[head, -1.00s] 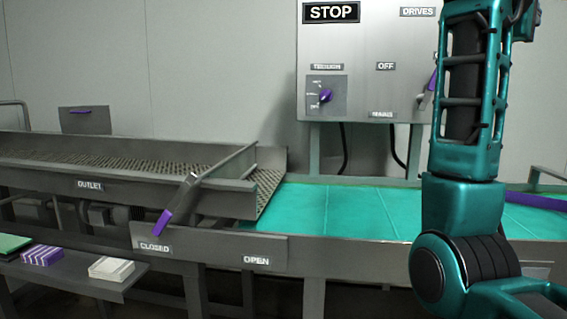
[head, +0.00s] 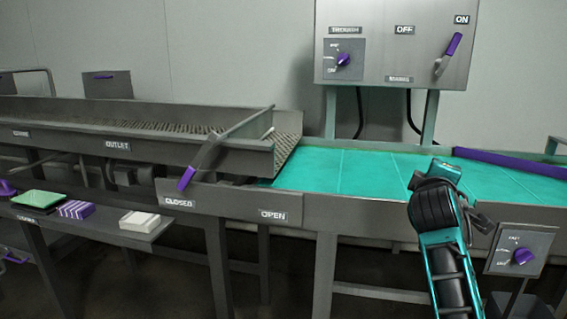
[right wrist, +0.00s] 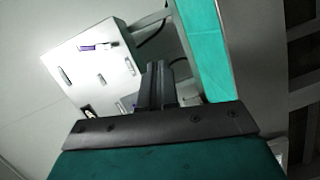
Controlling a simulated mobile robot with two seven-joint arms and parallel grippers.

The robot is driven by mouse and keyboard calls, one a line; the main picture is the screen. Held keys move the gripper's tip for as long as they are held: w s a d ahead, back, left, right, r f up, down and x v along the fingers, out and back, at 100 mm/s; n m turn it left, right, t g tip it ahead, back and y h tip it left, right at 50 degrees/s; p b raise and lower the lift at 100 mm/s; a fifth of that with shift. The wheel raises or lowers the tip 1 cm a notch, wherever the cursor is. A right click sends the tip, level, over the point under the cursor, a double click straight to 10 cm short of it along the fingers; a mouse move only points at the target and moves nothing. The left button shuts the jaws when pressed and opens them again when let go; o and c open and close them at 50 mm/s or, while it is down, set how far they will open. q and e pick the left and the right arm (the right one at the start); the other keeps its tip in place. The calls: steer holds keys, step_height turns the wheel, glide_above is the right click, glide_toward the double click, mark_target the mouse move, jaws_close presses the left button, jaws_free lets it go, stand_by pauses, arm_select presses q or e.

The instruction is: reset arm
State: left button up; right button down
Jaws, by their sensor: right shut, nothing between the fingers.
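My right arm (head: 440,240) rises from the lower right of the head view, in front of the belt's front rail. Its gripper cannot be made out clearly there. In the right wrist view my right gripper (right wrist: 158,88) shows as dark fingers, shut and empty, with the control panel (right wrist: 92,68) and part of the green belt (right wrist: 203,50) beyond. The panel (head: 385,65) also shows in the head view, its purple-handled lever (head: 447,53) pointing up towards the ON label. My left gripper is in neither view.
The green conveyor belt (head: 350,170) runs to the right. The outlet gate lever (head: 200,160) has its purple grip at CLOSED. A shelf (head: 150,234) at the left holds a white block (head: 139,220), a purple-striped block (head: 77,209) and a green tray (head: 38,199). A dial box (head: 520,250) stands at right.

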steer(key=s+a+f+y, duration=0.2)
steer(key=s+f, duration=0.1)
steer(key=f, duration=0.6)
steer(key=s+a+f+y, duration=0.2)
steer(key=a+f, duration=0.1)
steer(key=f, duration=0.6)
steer(key=s+a+f+m+g+y, duration=0.2)
steer(key=s+a+f+m+y, duration=0.1)
steer(key=s+f, duration=0.7)
steer(key=s+a+f+m+g+y, duration=0.1)
steer(key=s+a+f+m+y, duration=0.2)
steer(key=s+f, duration=0.8)
steer(key=s+a+m, duration=0.1)
steer(key=s+a, duration=0.1)
steer(key=s, duration=0.3)
steer(key=shift+s+a+f+g, duration=0.15)
steer(key=shift+s+g, duration=0.05)
steer(key=shift+g, duration=0.2)
